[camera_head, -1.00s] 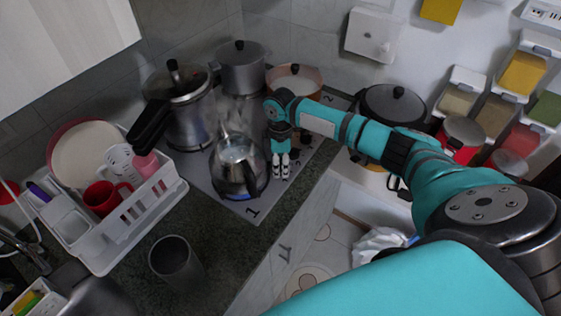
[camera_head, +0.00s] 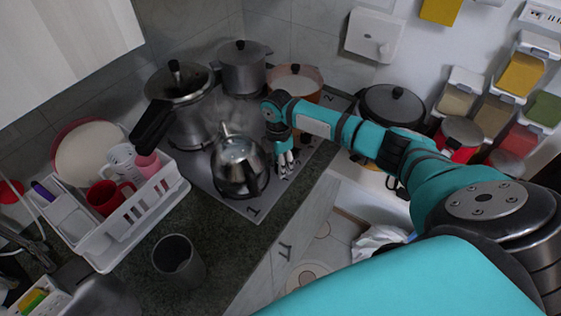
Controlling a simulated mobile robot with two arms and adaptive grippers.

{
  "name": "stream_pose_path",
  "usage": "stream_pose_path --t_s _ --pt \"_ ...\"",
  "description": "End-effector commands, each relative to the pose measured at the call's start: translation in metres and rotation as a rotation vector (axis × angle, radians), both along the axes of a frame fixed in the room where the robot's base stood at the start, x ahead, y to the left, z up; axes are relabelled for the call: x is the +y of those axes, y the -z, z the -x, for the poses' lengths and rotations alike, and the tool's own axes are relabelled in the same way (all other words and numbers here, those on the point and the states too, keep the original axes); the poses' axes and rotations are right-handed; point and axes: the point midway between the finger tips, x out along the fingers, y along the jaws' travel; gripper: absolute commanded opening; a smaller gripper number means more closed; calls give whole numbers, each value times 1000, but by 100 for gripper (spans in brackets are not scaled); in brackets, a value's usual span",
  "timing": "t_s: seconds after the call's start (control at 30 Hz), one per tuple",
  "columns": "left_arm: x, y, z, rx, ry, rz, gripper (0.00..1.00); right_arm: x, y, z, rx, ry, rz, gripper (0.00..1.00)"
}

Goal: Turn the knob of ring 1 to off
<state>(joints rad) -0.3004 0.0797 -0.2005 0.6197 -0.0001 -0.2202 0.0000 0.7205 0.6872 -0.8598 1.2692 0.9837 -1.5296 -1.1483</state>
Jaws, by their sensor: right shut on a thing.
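The grey cooktop (camera_head: 236,203) bears a printed 1 at its near corner and a 2 at its far corner. A shiny kettle (camera_head: 240,168) stands on the ring nearest the 1. My right gripper (camera_head: 286,170) points down at the cooktop's right edge, just right of the kettle. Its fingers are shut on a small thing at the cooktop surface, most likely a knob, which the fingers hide. The knob's setting cannot be read. Dark marks (camera_head: 303,148) show on the cooktop beyond the fingers. My left gripper is not in view.
A pressure cooker (camera_head: 190,117), a tall pot (camera_head: 242,72) and a copper-coloured pot (camera_head: 306,85) stand on the cooktop behind. A white dish rack (camera_head: 137,213) is at left, a dark cup (camera_head: 176,261) in front. Bare counter lies before the cooktop.

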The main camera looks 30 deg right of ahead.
Motion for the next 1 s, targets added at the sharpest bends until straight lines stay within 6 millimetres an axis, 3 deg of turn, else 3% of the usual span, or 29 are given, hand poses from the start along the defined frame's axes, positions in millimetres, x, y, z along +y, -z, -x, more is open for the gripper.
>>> stream_pose_path --t_s 0.3,0.33,0.5,0.8,1.0 --pt "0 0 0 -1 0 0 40 0 -2 -2 -5 -3 0 5" --pt "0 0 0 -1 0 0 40 0 -2 -2 -6 -3 0 40" --pt "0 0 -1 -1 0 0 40 0 -1 -1 -4 -2 0 60" --pt "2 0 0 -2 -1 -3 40 0 -3 -1 -2 -2 0 60" --pt "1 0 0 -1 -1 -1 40 0 -30 -3 -5 -3 0 60"
